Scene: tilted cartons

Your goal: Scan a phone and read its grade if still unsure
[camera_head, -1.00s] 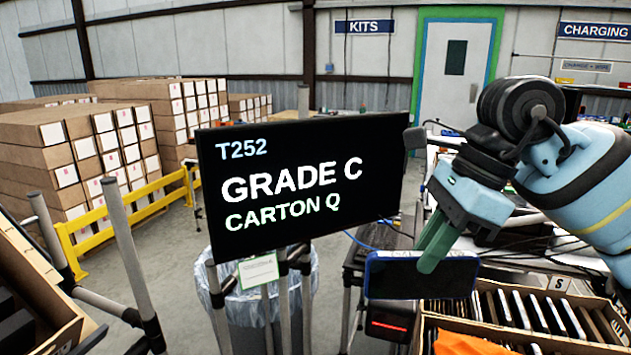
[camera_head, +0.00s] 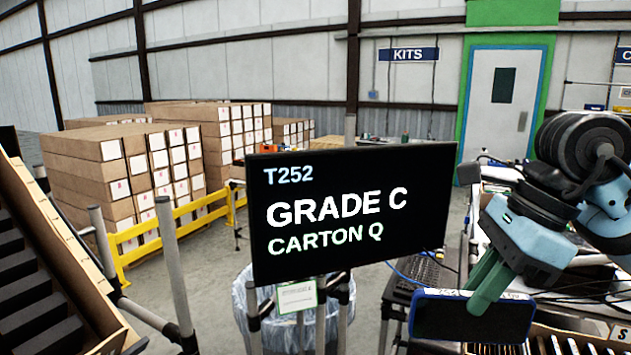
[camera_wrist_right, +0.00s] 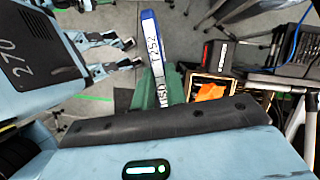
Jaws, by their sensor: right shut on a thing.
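A phone (camera_head: 470,315) with a blue edge and dark face is held by my right gripper (camera_head: 488,292), whose green fingers are shut on its upper edge. In the right wrist view the phone (camera_wrist_right: 150,45) shows edge-on with a white label reading T252, between the green fingers (camera_wrist_right: 153,92). The black screen (camera_head: 350,208) reads T252, GRADE C, CARTON Q. The phone hangs to the right of and below the screen. My left gripper (camera_wrist_right: 130,52) shows in the right wrist view, its fingers apart and empty; it is not visible in the head view.
A carton with dark slots (camera_head: 40,290) stands tilted at the left. A bin with a clear liner (camera_head: 275,325) stands under the screen. A laptop (camera_head: 425,270) sits behind the phone. Stacked cartons (camera_head: 120,175) and a yellow rail (camera_head: 160,235) stand further back.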

